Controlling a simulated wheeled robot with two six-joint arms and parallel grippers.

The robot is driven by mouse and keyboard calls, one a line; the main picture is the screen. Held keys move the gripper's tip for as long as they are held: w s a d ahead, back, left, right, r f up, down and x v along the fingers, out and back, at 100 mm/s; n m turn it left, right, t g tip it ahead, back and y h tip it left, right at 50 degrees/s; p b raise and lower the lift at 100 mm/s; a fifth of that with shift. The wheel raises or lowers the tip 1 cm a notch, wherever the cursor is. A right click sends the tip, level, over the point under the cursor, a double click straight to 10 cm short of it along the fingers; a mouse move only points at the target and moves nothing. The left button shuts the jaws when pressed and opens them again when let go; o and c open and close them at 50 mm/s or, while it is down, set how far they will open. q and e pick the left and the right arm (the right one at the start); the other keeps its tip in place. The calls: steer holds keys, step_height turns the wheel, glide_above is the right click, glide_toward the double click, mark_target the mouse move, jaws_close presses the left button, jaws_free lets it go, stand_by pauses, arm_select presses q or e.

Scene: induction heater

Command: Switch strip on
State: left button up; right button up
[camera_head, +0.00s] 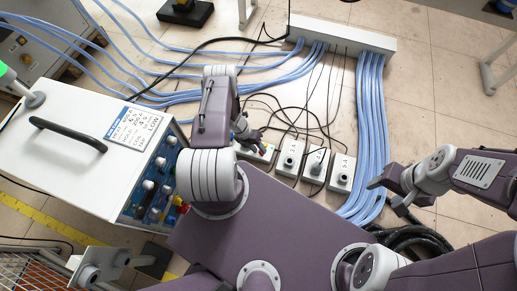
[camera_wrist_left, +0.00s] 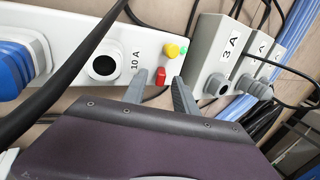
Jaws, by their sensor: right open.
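The white strip (camera_wrist_left: 118,38) labelled 10 A fills the upper left of the left wrist view, with a round black socket. A red switch (camera_wrist_left: 161,76) is at its right end, beside a yellow button and a small green one. In the head view the strip (camera_head: 255,153) is partly hidden by my left arm. My left gripper (camera_wrist_left: 159,80) has its fingers apart, one on each side of the red switch in the picture; contact cannot be told. In the head view my left gripper (camera_head: 246,134) is over the strip. My right gripper (camera_head: 387,190) is open and empty, right of the boxes.
Grey socket boxes (camera_head: 315,166) with plugs stand right of the strip, one labelled 3 A (camera_wrist_left: 214,58). Black cables and blue hoses (camera_head: 372,125) run around them. A white machine (camera_head: 85,135) with knobs stands at left.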

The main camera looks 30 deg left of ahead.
arm_select(q)
steer(key=w+p+v, duration=0.1)
steer(key=p+v, duration=0.3)
steer(key=v, duration=0.4)
steer(key=shift+s+r, duration=0.25)
steer(key=shift+s, duration=0.3)
steer(key=shift+a, duration=0.1)
